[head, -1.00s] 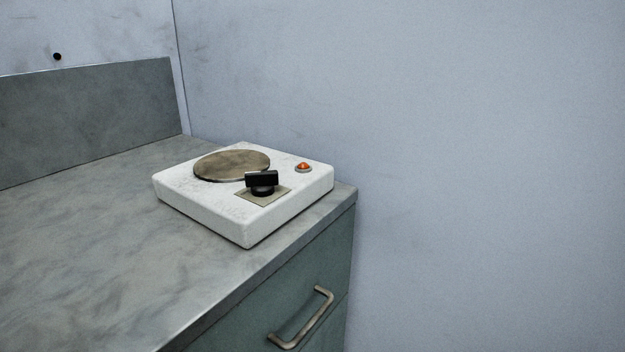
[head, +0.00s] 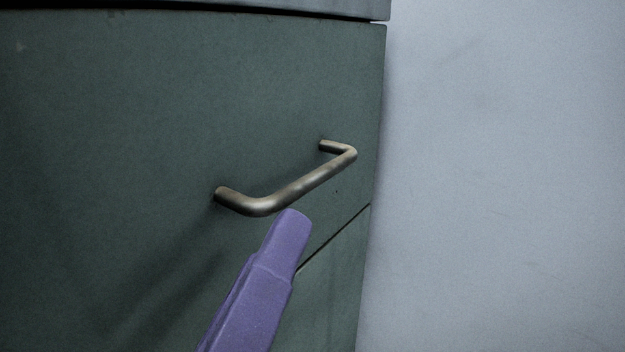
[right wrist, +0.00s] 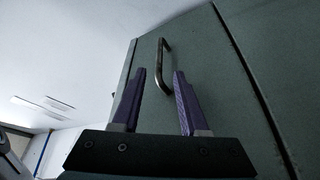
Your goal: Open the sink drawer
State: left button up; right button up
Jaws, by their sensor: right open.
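The sink drawer's green front (head: 130,110) fills the left and middle of the head view and looks closed. Its bent metal bar handle (head: 305,187) stands out from the front. My right gripper (head: 287,228) shows as one purple finger, its tip just below the handle in the picture; its other finger is hidden there. In the right wrist view both purple fingers (right wrist: 160,75) are apart, and the handle (right wrist: 164,60) shows between their tips, closer to the right finger. I cannot tell whether the finger touches the handle. My left gripper is not in view.
The worktop edge (head: 200,8) runs above the drawer front. A thin seam (head: 335,238) separates it from the panel below. A plain pale wall (head: 500,170) stands to the right of the cabinet.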

aim_at(308, 176)
jog(key=x, duration=0.8)
jog(key=shift+s+b, duration=0.1)
jog(key=shift+b, duration=0.2)
grip_shut()
dwell(0.9)
